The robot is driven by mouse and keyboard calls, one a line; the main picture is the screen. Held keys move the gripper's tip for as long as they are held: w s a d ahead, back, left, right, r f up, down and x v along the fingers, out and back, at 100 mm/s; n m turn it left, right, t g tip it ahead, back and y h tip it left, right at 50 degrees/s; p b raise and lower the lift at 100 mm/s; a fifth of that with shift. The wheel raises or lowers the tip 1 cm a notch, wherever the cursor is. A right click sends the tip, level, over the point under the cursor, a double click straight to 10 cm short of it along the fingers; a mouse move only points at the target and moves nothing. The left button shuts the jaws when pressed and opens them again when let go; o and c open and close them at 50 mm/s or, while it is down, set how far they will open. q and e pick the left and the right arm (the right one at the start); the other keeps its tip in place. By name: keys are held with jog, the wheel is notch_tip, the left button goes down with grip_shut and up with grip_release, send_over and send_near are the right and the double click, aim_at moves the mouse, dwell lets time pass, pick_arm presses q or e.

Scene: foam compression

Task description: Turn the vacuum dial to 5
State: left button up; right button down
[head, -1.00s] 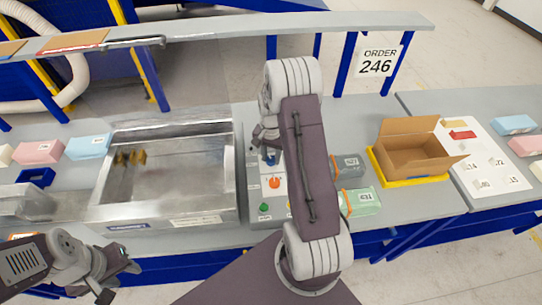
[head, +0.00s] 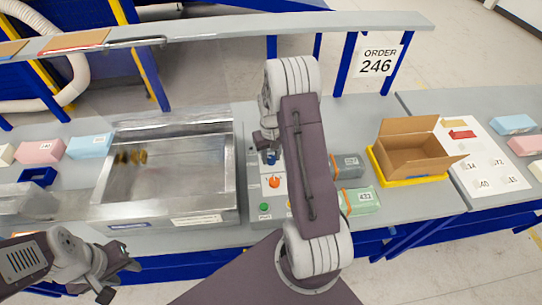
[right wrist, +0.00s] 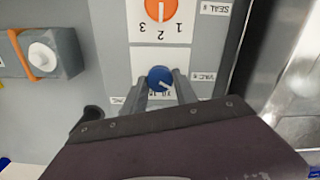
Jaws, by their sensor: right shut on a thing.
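The vacuum dial is a blue knob (right wrist: 161,79) with a white mark, beside a "VAC" label on the control panel in the right wrist view. Its mark points toward the lower right of that view; the numbers near it are mostly hidden. My right gripper (right wrist: 162,84) is shut on the dial, one finger on each side. In the head view the blue dial (head: 271,157) shows beside my right gripper (head: 268,146), partly hidden by my arm. My left gripper (head: 120,279) is open and empty, low at the left, in front of the table.
An orange seal dial (right wrist: 158,9) sits close to the blue one; it also shows in the head view (head: 274,182). A green button (head: 264,207) is below it. The open metal chamber (head: 170,180) stands left of the panel. Packs (head: 360,200) and a cardboard box (head: 415,155) are right.

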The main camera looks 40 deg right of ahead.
aim_at(271, 158)
jog(key=shift+w+d+r, duration=0.1)
jog(key=shift+w+r, duration=0.05)
jog(key=shift+w, duration=0.05)
dwell(0.4)
jog(key=c, duration=1)
grip_release()
jog(key=shift+o, duration=0.2)
notch_tip(271, 158, up, 9)
jog(key=b, duration=0.1)
jog(key=shift+b, duration=0.3)
jog(key=shift+s, duration=0.1)
